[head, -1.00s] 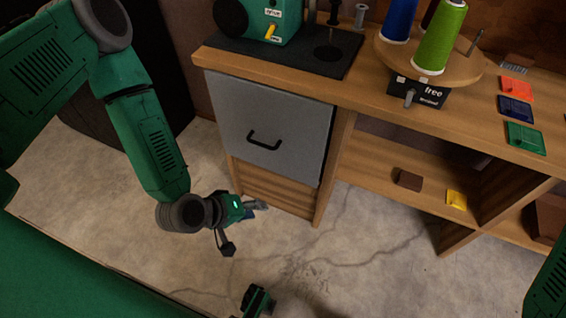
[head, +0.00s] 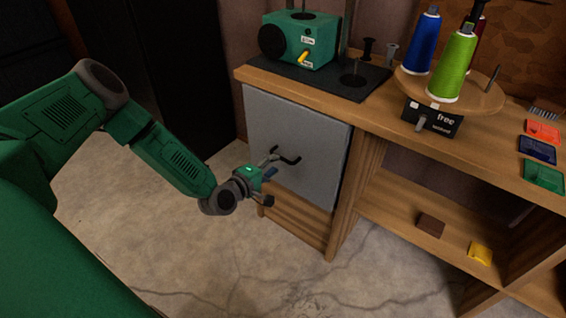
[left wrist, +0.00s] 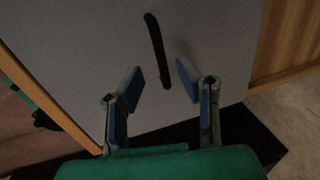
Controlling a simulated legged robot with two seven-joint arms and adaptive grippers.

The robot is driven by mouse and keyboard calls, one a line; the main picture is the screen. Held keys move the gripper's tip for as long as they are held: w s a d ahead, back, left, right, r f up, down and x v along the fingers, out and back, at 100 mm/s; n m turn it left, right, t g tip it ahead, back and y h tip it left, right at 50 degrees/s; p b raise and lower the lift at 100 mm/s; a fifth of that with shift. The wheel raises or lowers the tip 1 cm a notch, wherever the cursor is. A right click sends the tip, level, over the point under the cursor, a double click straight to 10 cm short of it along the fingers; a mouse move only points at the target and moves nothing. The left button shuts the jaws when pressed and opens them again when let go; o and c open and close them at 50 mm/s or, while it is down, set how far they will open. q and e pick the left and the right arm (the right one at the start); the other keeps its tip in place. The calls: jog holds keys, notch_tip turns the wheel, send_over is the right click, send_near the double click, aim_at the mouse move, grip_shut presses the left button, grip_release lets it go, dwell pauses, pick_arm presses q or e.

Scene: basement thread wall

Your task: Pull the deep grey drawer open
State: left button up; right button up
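The deep grey drawer (head: 318,137) is at the left end of the wooden bench, and its front looks flush with the frame. Its black bar handle (head: 290,160) is partly hidden by my left gripper (head: 273,165). In the left wrist view, the handle (left wrist: 157,45) runs up the picture across the grey front (left wrist: 90,45). My left gripper (left wrist: 160,72) is open there, with one blue-padded finger on either side of the handle's lower end. I see no contact, and the depth gap cannot be told. My right gripper is not in view.
A green machine (head: 300,42) stands on a dark mat on the bench top (head: 385,108). Thread spools, including a green one (head: 452,65), stand on a round wooden stand to the right. A lower shelf (head: 385,205) holds small blocks. The floor before the drawer is clear.

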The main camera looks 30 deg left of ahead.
aim_at(282, 159)
pick_arm(q)
jog(key=x, duration=0.3)
jog(key=b+x, duration=0.1)
jog(key=x, duration=0.1)
jog(key=shift+a+f, duration=0.2)
jog(key=shift+a, duration=0.1)
jog(key=shift+w+a+f, duration=0.15)
jog(key=shift+w+a, duration=0.05)
jog(key=shift+a, duration=0.05)
jog(key=shift+d, duration=0.25)
jog(key=shift+d+r, duration=0.2)
grip_shut()
